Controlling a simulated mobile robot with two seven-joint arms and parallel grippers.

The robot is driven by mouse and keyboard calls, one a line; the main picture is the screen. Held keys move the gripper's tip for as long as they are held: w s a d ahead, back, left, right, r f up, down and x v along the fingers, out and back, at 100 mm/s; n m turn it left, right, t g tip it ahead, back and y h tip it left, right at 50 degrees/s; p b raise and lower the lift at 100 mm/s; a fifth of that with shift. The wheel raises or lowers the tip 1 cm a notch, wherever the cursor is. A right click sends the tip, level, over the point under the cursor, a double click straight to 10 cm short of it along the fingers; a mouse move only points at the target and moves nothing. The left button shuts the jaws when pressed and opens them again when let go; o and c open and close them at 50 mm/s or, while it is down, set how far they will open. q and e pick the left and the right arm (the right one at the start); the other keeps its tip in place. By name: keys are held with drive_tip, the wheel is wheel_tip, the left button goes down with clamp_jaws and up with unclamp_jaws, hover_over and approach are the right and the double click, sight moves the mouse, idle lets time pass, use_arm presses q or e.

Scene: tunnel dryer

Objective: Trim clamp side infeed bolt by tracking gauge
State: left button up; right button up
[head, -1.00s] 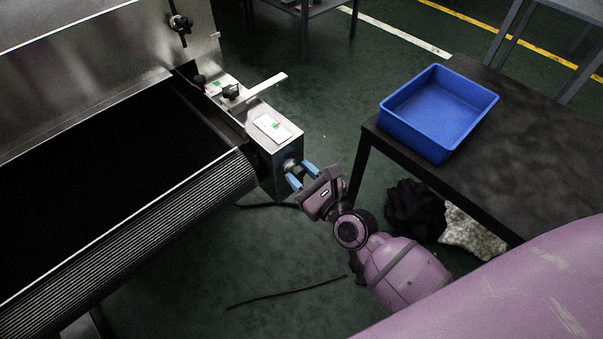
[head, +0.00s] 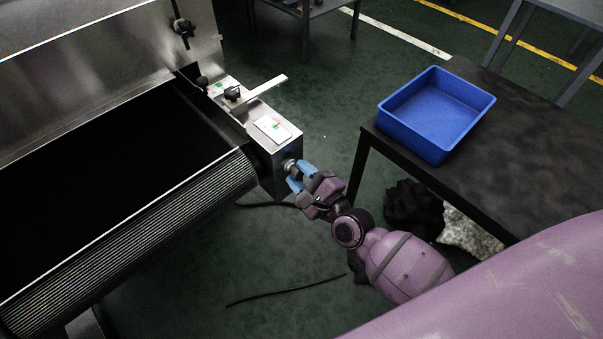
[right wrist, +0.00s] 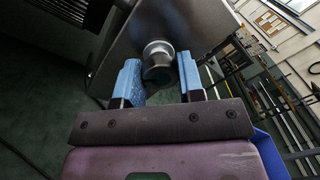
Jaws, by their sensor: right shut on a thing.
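The side bolt (head: 290,165) sticks out of the end face of the metal clamp block (head: 284,150) at the belt's corner. Its round silvery head also shows in the right wrist view (right wrist: 158,62). My right gripper (head: 298,176) is shut on the bolt head, with one blue finger on each side of it. In the right wrist view my right gripper (right wrist: 159,84) straddles the head. A white card with a green mark (head: 271,130), probably a gauge, lies on top of the block. Its fine marks are too small to read. My left gripper is not in view.
The black conveyor belt (head: 110,180) fills the left side. A black knob (head: 233,94) and flat bar (head: 262,88) sit behind the card. A blue bin (head: 437,112) stands on a dark table (head: 520,165) at the right. A dark cable (head: 285,291) lies on the green floor.

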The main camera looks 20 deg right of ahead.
drive_tip(key=n, duration=0.3)
drive_tip(key=shift+r, duration=0.15)
drive_tip(key=n+y+p, duration=0.1)
drive_tip(key=n, duration=0.5)
drive_tip(key=shift+p, duration=0.4)
drive_tip(key=n+p, duration=0.1)
drive_tip(key=n, duration=0.2)
drive_tip(key=shift+w+n, duration=0.1)
drive_tip(key=shift+n, duration=0.3)
drive_tip(key=n+p, duration=0.1)
drive_tip(key=n, duration=0.2)
drive_tip(key=shift+n+y, duration=0.3)
drive_tip(key=shift+n, duration=0.1)
drive_tip(key=shift+n+p, duration=0.3)
drive_tip(key=shift+n, duration=0.6)
drive_tip(key=n, duration=0.3)
drive_tip(key=shift+p, duration=0.4)
drive_tip(key=n+p, duration=0.1)
drive_tip(key=n, duration=0.3)
drive_tip(key=shift+g, duration=0.4)
drive_tip(key=shift+n+p, duration=0.3)
drive_tip(key=shift+n, duration=1.2)
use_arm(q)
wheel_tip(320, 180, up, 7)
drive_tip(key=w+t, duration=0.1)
use_arm(e)
drive_tip(key=shift+n, duration=0.4)
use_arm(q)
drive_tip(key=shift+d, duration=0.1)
